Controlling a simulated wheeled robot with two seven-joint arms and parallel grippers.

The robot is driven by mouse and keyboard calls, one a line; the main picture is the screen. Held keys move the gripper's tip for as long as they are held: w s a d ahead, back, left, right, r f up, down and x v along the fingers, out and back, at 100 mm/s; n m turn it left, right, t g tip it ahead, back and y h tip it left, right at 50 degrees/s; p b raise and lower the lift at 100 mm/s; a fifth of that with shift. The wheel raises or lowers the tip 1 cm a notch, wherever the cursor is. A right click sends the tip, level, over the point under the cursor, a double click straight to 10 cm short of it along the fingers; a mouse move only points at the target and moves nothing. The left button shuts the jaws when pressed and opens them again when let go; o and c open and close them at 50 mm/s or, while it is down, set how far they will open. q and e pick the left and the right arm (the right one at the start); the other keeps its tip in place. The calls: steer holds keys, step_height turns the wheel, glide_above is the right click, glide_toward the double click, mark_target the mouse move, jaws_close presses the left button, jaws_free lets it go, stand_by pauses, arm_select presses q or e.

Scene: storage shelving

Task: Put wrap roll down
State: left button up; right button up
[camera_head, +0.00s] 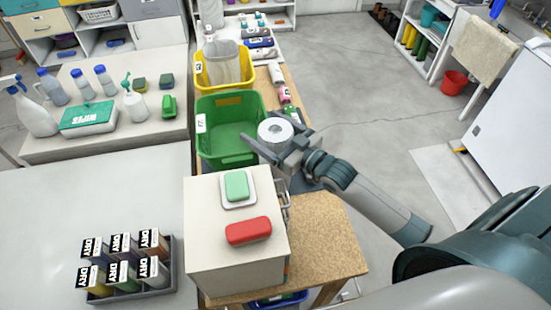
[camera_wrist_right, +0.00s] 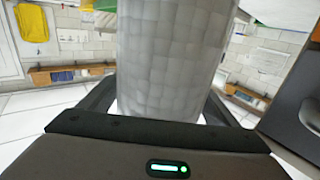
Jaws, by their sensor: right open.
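The wrap roll (camera_head: 275,130) is a white cylinder with a dark core hole in its top, upright beside the right side of the green bin (camera_head: 228,140). My right gripper (camera_head: 283,143) reaches in from the right and is open, with its jaws around the roll. In the right wrist view the roll (camera_wrist_right: 172,55) fills the middle, pale and quilted, between the two dark fingers (camera_wrist_right: 160,105). Whether the fingers touch it cannot be told. The roll's base is hidden in both views. My left gripper is not in view.
A beige box (camera_head: 205,240) with a green and a red case on top stands in front of the green bin on the wooden table (camera_head: 325,235). A yellow bin (camera_head: 205,75) is behind. Floor at right is open.

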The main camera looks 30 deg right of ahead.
mark_target(265, 123)
steer(key=c, duration=1.3)
steer(key=shift+r, duration=0.45)
step_height(265, 123, up, 3)
steer(key=shift+r+b, duration=0.15)
steer(key=shift+b, duration=0.8)
steer(key=shift+s+d+r+b, duration=0.6)
steer(key=shift+s+d+r, duration=0.55)
steer(key=shift+s, duration=0.4)
steer(key=shift+s+d+r+b, duration=0.55)
steer(key=shift+s+d+r, duration=0.65)
steer(key=shift+s, duration=0.35)
steer(key=shift+s+d+r+b, duration=0.6)
steer(key=shift+s+d+r, duration=0.55)
steer(key=shift+s, duration=0.4)
